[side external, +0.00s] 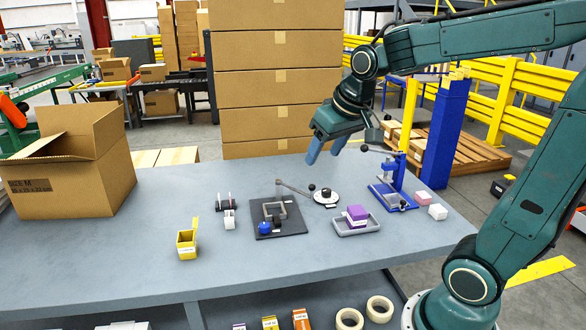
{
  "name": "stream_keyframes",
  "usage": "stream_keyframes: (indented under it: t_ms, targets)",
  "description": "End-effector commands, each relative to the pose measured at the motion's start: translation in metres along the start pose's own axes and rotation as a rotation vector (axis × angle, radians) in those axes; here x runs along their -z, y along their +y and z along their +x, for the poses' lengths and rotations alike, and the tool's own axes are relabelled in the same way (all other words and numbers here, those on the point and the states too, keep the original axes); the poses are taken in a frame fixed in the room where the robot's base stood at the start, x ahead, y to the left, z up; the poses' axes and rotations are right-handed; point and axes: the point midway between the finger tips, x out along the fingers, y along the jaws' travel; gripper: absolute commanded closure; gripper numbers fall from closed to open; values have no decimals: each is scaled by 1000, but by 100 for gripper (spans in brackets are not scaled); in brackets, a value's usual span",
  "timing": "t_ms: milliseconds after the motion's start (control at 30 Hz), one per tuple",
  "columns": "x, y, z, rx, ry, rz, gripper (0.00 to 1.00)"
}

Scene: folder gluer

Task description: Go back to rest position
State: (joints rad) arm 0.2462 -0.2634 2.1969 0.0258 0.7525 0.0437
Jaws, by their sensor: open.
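My gripper (327,146) is in the air above the back of the grey table (140,245), right of the middle. Its blue fingers point down and are apart, with nothing seen between them. It hangs above and behind the black and white round piece (326,196), and left of the blue lever press (392,185). My arm reaches in from the right side of the picture.
A purple box sits in a grey tray (357,228). A black fixture plate (276,219), a yellow open box (187,244) and pink and white blocks (438,212) stand on the table. An open carton (75,185) is at left; stacked cartons (277,85) rise behind.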

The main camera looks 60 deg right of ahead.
Motion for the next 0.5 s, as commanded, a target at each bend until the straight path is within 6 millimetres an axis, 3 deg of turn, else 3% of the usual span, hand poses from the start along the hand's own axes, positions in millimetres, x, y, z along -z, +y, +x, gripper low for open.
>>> stream_keyframes:
  t_ms: [200,500]
  targets:
    - [-47,-22,-28,46,14,-96,44]
    - [-111,-36,-50,104,29,-218,44]
